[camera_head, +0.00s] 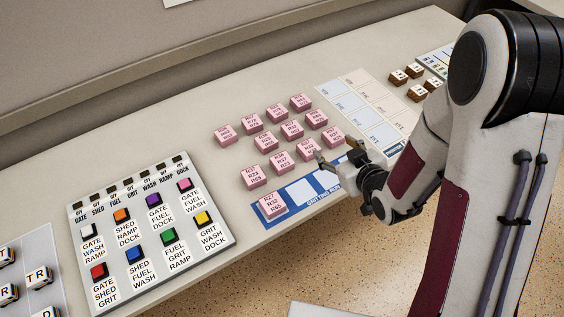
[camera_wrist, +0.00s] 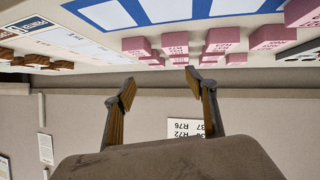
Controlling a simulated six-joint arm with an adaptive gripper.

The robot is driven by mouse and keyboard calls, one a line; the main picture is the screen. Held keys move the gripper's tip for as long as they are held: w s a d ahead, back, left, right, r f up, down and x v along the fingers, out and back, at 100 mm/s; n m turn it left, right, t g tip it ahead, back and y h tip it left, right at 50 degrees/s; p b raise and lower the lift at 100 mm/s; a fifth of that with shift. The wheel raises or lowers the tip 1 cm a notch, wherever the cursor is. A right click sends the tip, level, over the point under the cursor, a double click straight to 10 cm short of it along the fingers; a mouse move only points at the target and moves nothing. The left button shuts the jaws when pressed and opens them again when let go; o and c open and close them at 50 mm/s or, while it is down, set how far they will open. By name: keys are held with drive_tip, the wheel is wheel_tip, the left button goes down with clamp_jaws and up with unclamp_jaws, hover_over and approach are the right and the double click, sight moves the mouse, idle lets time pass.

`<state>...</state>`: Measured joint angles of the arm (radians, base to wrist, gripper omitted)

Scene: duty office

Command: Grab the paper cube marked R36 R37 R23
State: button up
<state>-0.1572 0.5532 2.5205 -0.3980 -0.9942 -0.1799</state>
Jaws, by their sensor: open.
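Several pink paper cubes with three-line labels stand in slanting rows on the desk in the head view. The print is small; the cube in the front-middle (camera_head: 281,163) seems to read R36, R37, R23, but I cannot be sure. My gripper (camera_head: 335,152) is open and empty, to the right of that cube, by the front right cubes and partly in front of one. In the wrist view my gripper (camera_wrist: 160,84) shows two parted fingers with nothing between them. Pink cubes (camera_wrist: 222,38) show along the top there, their labels unreadable.
A blue-bordered strip (camera_head: 325,181) with white squares lies in front of the cubes, one pink cube (camera_head: 270,205) on its left end. A button panel (camera_head: 150,235) stands left. A pale chart (camera_head: 365,108) and brown cubes (camera_head: 415,93) are right. A wall runs behind.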

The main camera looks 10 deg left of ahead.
sight(287, 168)
drive_tip(key=a+f, duration=0.1)
drive_tip(key=s+a+f+y, duration=0.2)
drive_tip(key=a+f, duration=0.1)
drive_tip(key=shift+s+a+n, duration=0.1)
drive_tip(key=shift+s+n, duration=0.05)
drive_tip(key=shift+n, duration=0.15)
drive_tip(key=s+a+f+y, duration=0.2)
drive_tip(key=s, duration=0.1)
drive_tip(key=shift+s+a+f, duration=0.2)
drive_tip(key=shift+a+f, duration=0.05)
drive_tip(key=shift+f, duration=0.1)
drive_tip(key=shift+s+a+f+t+y, duration=0.15)
drive_tip(key=shift+s+t+y, duration=0.1)
drive_tip(key=shift+s, duration=0.15)
drive_tip(key=shift+s+a+f+t+y, duration=0.15)
drive_tip(key=shift+s+y, duration=0.1)
drive_tip(key=shift+s, duration=0.1)
drive_tip(key=shift+x, duration=1.35)
drive_tip(key=shift+x, duration=2.55)
drive_tip(key=shift+r, duration=0.1)
drive_tip(key=c, duration=1.2)
